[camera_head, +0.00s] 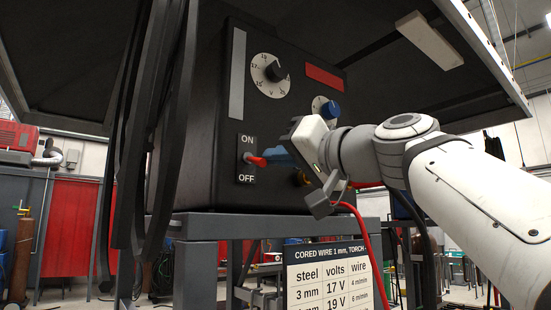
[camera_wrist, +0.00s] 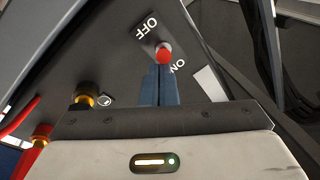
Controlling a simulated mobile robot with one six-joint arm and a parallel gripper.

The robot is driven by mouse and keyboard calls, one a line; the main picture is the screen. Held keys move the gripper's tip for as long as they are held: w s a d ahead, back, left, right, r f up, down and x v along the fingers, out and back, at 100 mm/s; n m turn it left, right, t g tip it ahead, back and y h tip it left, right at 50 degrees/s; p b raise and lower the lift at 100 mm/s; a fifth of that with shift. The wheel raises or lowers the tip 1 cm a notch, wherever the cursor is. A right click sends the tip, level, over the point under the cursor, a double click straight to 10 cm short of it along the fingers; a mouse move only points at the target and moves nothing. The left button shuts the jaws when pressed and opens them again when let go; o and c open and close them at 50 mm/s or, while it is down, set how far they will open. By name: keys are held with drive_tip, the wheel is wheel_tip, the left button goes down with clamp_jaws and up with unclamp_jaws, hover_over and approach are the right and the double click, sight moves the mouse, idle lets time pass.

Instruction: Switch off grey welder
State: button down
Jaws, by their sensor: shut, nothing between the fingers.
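The welder is a dark box (camera_head: 215,110) with a grey strip (camera_head: 237,72) on its front, standing on a grey frame. Its switch plate has ON above and OFF below in the head view, with a red-tipped lever (camera_head: 258,161) sticking out. I cannot tell clearly which way the lever is set. My gripper (camera_head: 270,153) is shut and empty, its blue fingers at the lever's tip. In the wrist view, the fingertips (camera_wrist: 163,66) lie right by the red tip (camera_wrist: 164,52); whether they touch is unclear. OFF is at its upper left and ON at its lower right.
A voltage dial (camera_head: 269,75) and a blue knob (camera_head: 331,109) sit above and right of the switch. Black curtain strips (camera_head: 165,120) hang on the left. A red cable (camera_head: 364,230) and a settings chart (camera_head: 325,275) are below.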

drive_tip(key=shift+r, duration=0.1)
drive_tip(key=w+d+r+v, duration=0.1)
drive_tip(key=v, duration=1)
drive_tip(key=shift+d+r, duration=0.35)
drive_tip(key=shift+r, duration=0.4)
drive_tip(key=w+d+f+m+g+h+p, duration=0.1)
drive_tip(key=w+f+m+g+h+p, duration=0.2)
drive_tip(key=f, duration=1)
drive_tip(key=w+d+f+m+g+h+p, duration=0.15)
drive_tip(key=w+f+h, duration=0.25)
drive_tip(key=f, duration=0.8)
drive_tip(key=s+d+f+n+g+h+p, duration=0.1)
drive_tip(key=s+f+g+h+p, duration=0.2)
drive_tip(key=f, duration=1)
drive_tip(key=s+d+f+g+h+p, duration=0.2)
drive_tip(key=s+f+g+h, duration=0.2)
drive_tip(key=s+f, duration=0.6)
wheel_tip(320, 180, down, 4)
drive_tip(key=shift+d+f+n+p, duration=0.15)
drive_tip(key=shift+f+n+p, duration=0.1)
drive_tip(key=shift+n+p, duration=0.15)
